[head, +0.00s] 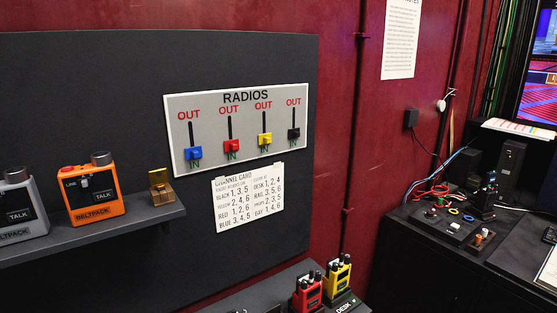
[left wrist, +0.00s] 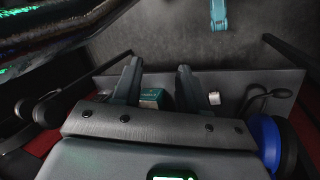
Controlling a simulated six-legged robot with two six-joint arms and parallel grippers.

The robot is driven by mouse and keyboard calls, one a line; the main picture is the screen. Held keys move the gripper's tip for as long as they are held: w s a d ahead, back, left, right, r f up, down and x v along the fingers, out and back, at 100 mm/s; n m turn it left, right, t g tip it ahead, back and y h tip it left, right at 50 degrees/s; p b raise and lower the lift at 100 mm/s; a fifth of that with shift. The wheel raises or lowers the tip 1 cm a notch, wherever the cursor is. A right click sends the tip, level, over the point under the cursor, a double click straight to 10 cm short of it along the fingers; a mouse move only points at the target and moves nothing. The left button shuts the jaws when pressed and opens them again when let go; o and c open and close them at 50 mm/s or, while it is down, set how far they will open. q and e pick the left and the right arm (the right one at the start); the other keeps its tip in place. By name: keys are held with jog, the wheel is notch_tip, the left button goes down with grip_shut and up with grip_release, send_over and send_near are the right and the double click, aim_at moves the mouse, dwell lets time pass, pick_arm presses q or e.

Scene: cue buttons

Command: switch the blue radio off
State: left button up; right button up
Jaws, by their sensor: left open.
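No blue radio shows clearly in the head view. A red radio (head: 307,292) and a yellow radio (head: 338,277) stand upright on a low dark surface at the bottom. The RADIOS board (head: 215,103) on the dark wall panel has blue (head: 195,153), red, yellow and black sliders, all at the low IN end. My left gripper (left wrist: 158,66) shows only in the left wrist view, with its two fingers apart. A small teal box (left wrist: 152,97) appears between the fingers; I cannot tell its distance. My right gripper is in neither view.
A channel card (head: 250,198) hangs below the board. A shelf (head: 110,228) at left holds a grey beltpack, an orange beltpack (head: 93,190) and a small brass-coloured block. A desk with cables and a control box (head: 440,222) is at right. Blue and black round things (left wrist: 267,140) show beside my wrist.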

pick_arm(q)
jog(key=shift+a+f, duration=0.1)
jog(key=shift+f, duration=0.35)
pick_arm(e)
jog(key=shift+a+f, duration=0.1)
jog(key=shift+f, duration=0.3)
